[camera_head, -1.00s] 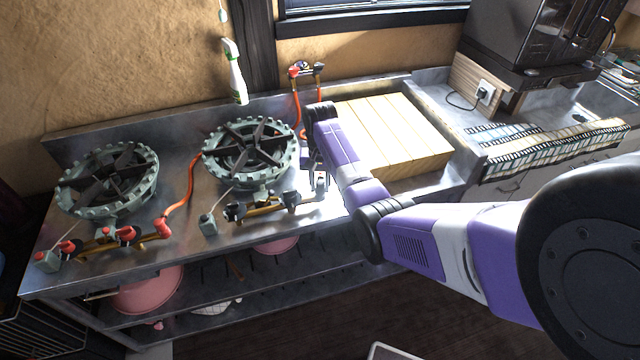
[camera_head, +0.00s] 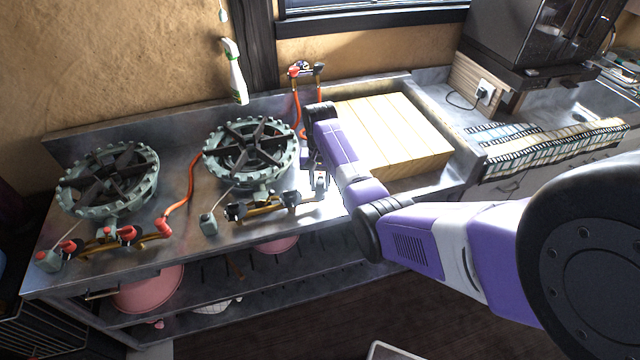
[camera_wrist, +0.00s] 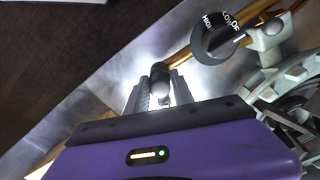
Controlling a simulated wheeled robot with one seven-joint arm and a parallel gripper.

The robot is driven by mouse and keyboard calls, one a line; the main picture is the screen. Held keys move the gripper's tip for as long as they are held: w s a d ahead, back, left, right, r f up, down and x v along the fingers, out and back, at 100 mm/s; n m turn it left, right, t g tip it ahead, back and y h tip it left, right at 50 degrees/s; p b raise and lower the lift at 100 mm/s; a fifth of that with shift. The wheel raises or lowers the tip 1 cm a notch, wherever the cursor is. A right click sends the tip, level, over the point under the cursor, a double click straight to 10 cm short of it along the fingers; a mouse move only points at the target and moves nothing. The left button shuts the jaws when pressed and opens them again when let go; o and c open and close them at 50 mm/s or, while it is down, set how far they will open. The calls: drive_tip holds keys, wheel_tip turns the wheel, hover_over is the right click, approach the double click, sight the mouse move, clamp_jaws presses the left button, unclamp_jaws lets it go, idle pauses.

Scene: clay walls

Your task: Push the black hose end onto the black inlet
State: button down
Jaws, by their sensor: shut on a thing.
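My gripper (camera_head: 319,182) is low over the right part of the stove counter, just right of the right burner's brass gas pipe (camera_head: 268,206). In the wrist view its two fingers (camera_wrist: 160,92) are shut on the dark hose end (camera_wrist: 160,74), a short rounded piece. The black inlet (camera_head: 291,198) is at the right end of that pipe, close to my gripper. In the wrist view the brass pipe (camera_wrist: 181,57) runs toward the hose end. I cannot tell whether hose end and inlet touch. The rest of the held hose is hidden.
The right burner (camera_head: 250,152) stands behind the pipe. A black control knob (camera_wrist: 212,38) is near my fingers in the wrist view. The left burner's pipe has a red hose (camera_head: 190,185). A wooden board block (camera_head: 395,135) lies right of my arm. The counter's front edge is near.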

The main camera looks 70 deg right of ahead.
drive_tip(key=shift+f+b, duration=0.35)
drive_tip(key=shift+f, duration=0.25)
drive_tip(key=c, duration=1)
unclamp_jaws()
drive_tip(key=shift+r+b, duration=0.3)
drive_tip(key=shift+r, duration=3.65)
